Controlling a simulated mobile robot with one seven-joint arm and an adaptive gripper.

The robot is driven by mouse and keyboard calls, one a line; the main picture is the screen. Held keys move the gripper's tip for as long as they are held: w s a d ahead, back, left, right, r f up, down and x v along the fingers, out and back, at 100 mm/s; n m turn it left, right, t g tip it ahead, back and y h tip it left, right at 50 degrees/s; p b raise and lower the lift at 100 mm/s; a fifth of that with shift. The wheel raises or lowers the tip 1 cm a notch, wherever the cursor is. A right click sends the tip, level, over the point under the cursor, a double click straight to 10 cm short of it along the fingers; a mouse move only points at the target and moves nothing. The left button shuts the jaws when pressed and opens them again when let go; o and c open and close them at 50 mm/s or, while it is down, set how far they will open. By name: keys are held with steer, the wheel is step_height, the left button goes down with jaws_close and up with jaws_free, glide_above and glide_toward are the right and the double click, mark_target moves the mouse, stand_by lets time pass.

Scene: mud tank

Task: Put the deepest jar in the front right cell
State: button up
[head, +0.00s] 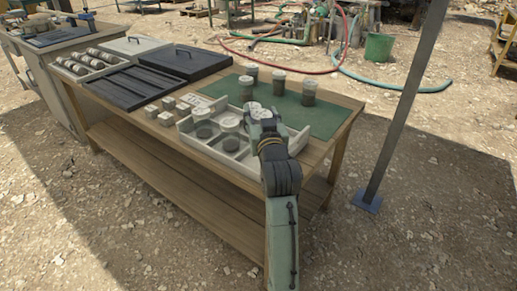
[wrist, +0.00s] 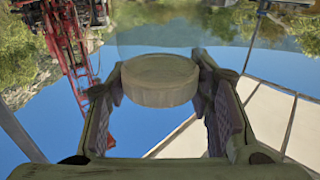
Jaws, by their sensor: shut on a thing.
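My gripper (wrist: 160,85) is shut on a jar (wrist: 160,82) with a pale, round end, held between both finger pads in the wrist view. In the head view my gripper (head: 258,114) is over the right part of a pale divided crate (head: 190,141), and my arm hides the crate's right cells in part. Round jars sit in the crate, such as a pale-topped one (head: 229,122) and a dark one (head: 204,130).
The crate stands near the front edge of the wooden table (head: 340,118). Left of it are several small pale blocks (head: 167,118), a dark slatted tray (head: 128,88) and closed cases (head: 183,62). A grey post (head: 400,110) rises right of the table. The mat's right part is clear.

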steer(key=shift+f, duration=3.4)
steer(key=shift+f, duration=0.2)
steer(key=o, duration=1.5)
steer(key=shift+r, duration=0.2)
steer(key=s+d+p, duration=0.2)
steer(key=s, duration=1)
